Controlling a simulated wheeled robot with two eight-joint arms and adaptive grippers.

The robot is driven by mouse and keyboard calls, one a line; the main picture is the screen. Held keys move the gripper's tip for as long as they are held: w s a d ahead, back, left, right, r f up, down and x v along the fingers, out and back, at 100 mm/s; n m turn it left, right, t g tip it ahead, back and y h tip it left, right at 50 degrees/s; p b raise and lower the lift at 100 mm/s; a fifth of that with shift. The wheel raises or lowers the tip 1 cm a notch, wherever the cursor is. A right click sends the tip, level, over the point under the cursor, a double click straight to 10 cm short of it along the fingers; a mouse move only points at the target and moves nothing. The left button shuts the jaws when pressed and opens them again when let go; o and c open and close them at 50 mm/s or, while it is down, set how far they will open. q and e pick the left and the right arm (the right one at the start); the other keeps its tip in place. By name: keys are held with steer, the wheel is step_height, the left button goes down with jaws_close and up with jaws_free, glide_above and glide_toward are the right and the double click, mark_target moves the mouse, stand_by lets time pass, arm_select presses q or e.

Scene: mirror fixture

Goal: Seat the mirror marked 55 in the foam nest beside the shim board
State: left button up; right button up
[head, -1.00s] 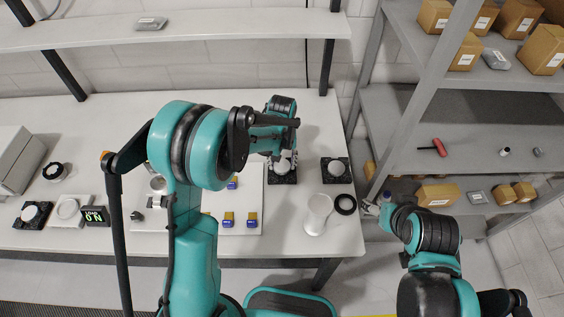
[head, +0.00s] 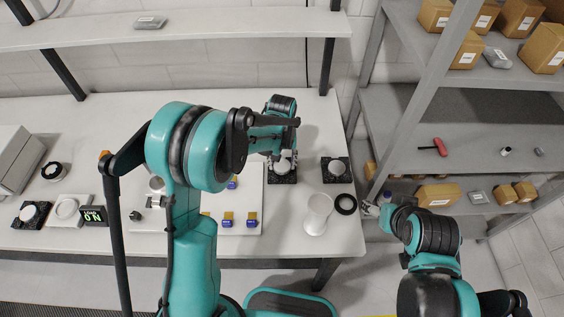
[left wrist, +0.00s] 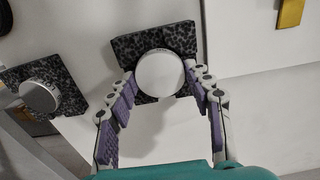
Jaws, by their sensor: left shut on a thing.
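A round white-faced mirror (left wrist: 160,73) is between the fingers of my left gripper (left wrist: 163,85), which is shut on it. It also shows in the head view (head: 282,164); no number is legible. The mirror is over the dark speckled foam nest (left wrist: 126,47) beside the shim board; I cannot tell whether it rests fully in it. That nest shows in the head view (head: 285,179), just right of the white shim board (head: 255,190) with its blue and yellow shims. My right gripper (head: 371,208) is near the table's right edge; its jaws are too small to read.
A second foam block with a disc (head: 336,169) stands to the right. Another foam block with a disc (head: 31,213) and a display (head: 93,215) are at the left. Grey shelves stand right.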

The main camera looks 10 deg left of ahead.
arm_select(q)
steer(key=shift+f+b, duration=0.55)
steer(key=shift+b, duration=0.1)
stand_by(0.6)
steer(key=o, duration=1.3)
steer(key=shift+r+p, duration=0.9)
steer(key=shift+r, duration=0.7)
